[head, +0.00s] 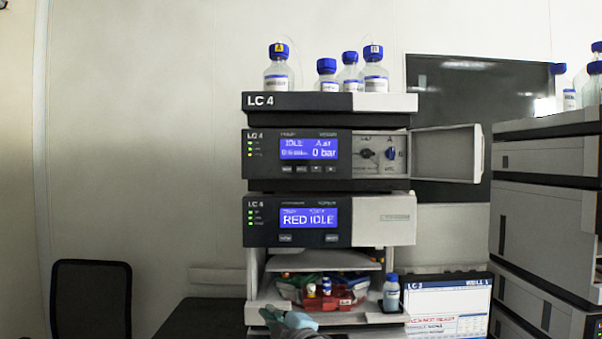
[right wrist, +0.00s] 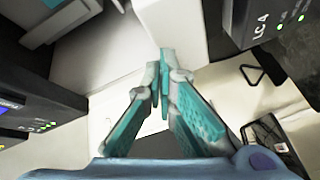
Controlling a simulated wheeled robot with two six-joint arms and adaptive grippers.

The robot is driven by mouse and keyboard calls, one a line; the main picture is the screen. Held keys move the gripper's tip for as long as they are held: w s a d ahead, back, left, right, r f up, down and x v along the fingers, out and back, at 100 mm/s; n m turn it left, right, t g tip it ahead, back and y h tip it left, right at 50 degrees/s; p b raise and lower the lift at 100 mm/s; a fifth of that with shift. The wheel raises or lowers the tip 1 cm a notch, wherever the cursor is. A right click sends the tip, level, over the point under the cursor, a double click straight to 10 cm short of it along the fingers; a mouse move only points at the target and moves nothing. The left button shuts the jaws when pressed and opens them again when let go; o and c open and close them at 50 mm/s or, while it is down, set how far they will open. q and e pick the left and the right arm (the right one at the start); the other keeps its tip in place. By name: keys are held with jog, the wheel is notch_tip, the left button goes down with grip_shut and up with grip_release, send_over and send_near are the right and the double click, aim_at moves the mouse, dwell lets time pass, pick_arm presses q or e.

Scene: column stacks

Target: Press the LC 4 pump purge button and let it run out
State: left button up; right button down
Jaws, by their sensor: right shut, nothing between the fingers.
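The LC 4 stack stands at the centre of the head view. Its pump module (head: 258,171) has a blue display (head: 308,148) reading IDLE and 0 bar. A row of small buttons (head: 302,169) lies under that display, with labels too small to read. A door (head: 447,154) stands open at the module's right, baring two valve knobs. My right gripper (head: 290,320) is low at the bottom edge of the head view, in front of the stack's base and well below the pump buttons. In the right wrist view its teal fingers (right wrist: 160,72) are together and empty. My left gripper is not in view.
Below the pump, another module (head: 308,217) shows RED IDLE. Under it is an open bay with coloured vials (head: 326,287) and a blue-capped bottle (head: 391,293). Bottles (head: 277,72) stand on top. Another stack (head: 545,200) is right, a laptop screen (head: 449,306) between, a chair (head: 91,298) left.

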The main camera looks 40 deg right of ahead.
jog(key=s+r+n+t, duration=0.2)
jog(key=s+r, duration=0.2)
jog(key=r, duration=0.6)
jog(key=s+r+n+t, duration=0.2)
jog(key=s+r+n, duration=0.1)
jog(key=r, duration=0.8)
jog(key=s+a+r+n+t+y, duration=0.1)
jog(key=s+r+n+t, duration=0.1)
jog(key=r, duration=0.9)
jog(key=s+t, duration=0.1)
jog(key=s, duration=0.1)
jog(key=shift+s+r+b, duration=0.2)
jog(key=shift+s+b, duration=0.1)
jog(key=shift+b, duration=0.05)
jog(key=shift+w, duration=0.15)
